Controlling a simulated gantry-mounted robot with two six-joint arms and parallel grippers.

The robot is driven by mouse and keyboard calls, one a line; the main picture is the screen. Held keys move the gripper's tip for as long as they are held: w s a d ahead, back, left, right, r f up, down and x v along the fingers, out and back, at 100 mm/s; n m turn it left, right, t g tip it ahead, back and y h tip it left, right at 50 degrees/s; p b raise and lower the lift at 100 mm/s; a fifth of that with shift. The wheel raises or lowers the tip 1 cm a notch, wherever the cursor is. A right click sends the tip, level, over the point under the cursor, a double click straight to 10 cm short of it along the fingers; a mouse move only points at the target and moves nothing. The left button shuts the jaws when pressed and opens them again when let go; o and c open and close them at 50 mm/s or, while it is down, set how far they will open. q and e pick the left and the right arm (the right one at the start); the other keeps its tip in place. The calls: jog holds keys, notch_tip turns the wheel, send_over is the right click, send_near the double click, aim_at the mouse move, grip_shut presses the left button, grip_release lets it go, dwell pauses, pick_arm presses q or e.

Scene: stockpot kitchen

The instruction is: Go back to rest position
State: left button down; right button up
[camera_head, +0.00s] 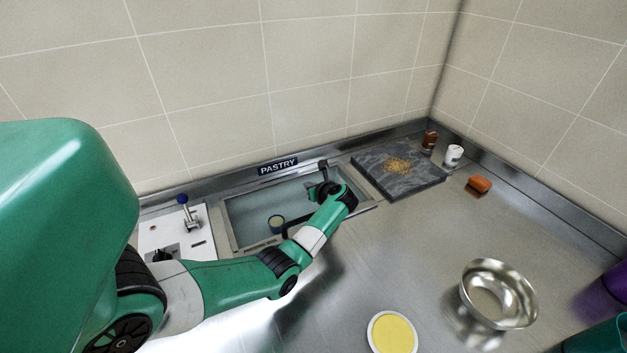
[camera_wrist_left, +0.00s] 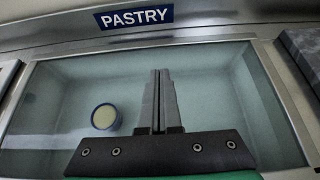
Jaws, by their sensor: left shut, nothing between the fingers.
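My left gripper (camera_wrist_left: 160,74) is shut and empty above this basin in the wrist view. In the head view the gripper's fingers are largely hidden by its own wrist. A small round cup with a dark rim and pale yellow contents (camera_wrist_left: 105,116) stands in the basin, left of the fingers and apart from them. The cup also shows in the head view (camera_head: 276,222). My right gripper is not in view.
A grey slab (camera_head: 420,182) with brown crumbs lies right of the basin, near a brown jar (camera_head: 429,142), a white jar (camera_head: 453,156) and an orange block (camera_head: 479,185). A steel bowl (camera_head: 517,312) and a yellow dish (camera_head: 391,333) are at the front. A lever panel (camera_head: 158,234) stands left.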

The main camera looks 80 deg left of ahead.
pick_arm(q)
jog(key=shift+v, duration=1.7)
jog(key=shift+d+f, duration=0.1)
